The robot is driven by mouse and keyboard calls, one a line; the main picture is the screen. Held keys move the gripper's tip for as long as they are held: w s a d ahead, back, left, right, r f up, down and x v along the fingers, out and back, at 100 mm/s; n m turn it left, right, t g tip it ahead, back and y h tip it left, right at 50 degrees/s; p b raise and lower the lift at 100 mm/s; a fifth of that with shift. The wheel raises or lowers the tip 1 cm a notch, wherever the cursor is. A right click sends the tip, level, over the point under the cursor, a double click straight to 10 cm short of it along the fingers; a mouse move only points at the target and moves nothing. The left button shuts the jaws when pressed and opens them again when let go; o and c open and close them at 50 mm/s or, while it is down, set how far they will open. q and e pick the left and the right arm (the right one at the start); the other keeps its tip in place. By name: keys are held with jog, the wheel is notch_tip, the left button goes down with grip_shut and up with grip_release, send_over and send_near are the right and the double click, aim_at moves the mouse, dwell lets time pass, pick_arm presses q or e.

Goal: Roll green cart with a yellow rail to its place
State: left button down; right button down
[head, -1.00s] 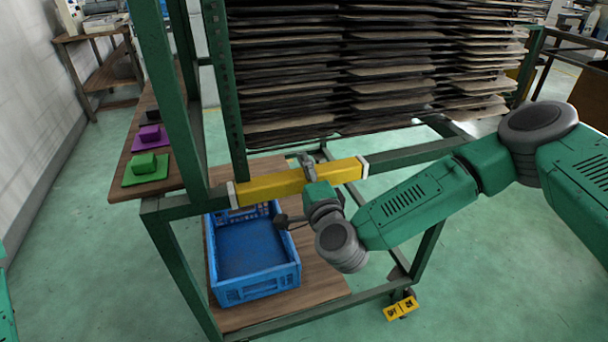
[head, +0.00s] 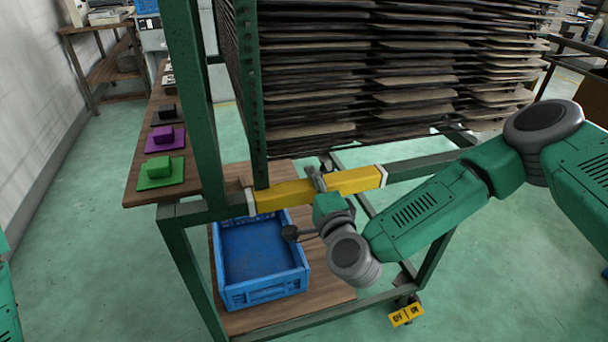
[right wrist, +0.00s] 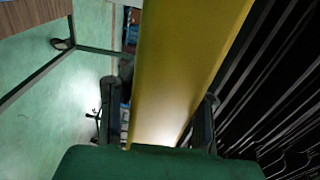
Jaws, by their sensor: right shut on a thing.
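The green cart (head: 180,235) stands in front of me, a tall frame with stacked dark tray panels (head: 360,95) in its upper part. A yellow rail (head: 358,180) runs across its near side. My right gripper (head: 316,178) is shut on the rail near its middle. In the right wrist view the rail (right wrist: 180,70) passes between the two dark fingers of my right gripper (right wrist: 156,110). My left gripper is out of view; only a sliver of green arm shows at the left edge.
A blue crate (head: 262,294) sits on the cart's lower wooden shelf (head: 325,300). A side board holds green (head: 160,172), purple and black blocks. A yellow-tagged caster (head: 406,314) is at lower right. A wall and a bench (head: 105,70) are left; floor between is clear.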

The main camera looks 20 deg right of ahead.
jog(key=c, duration=1.5)
grip_release()
jog(key=shift+d+f+h, duration=0.3)
jog(key=shift+d, duration=0.2)
jog(key=o, duration=0.5)
jog(key=shift+s+d, duration=0.2)
jog(key=shift+d+r, duration=0.15)
jog(key=shift+d, duration=0.1)
jog(key=s, duration=1.2)
jog(key=shift+d, duration=0.1)
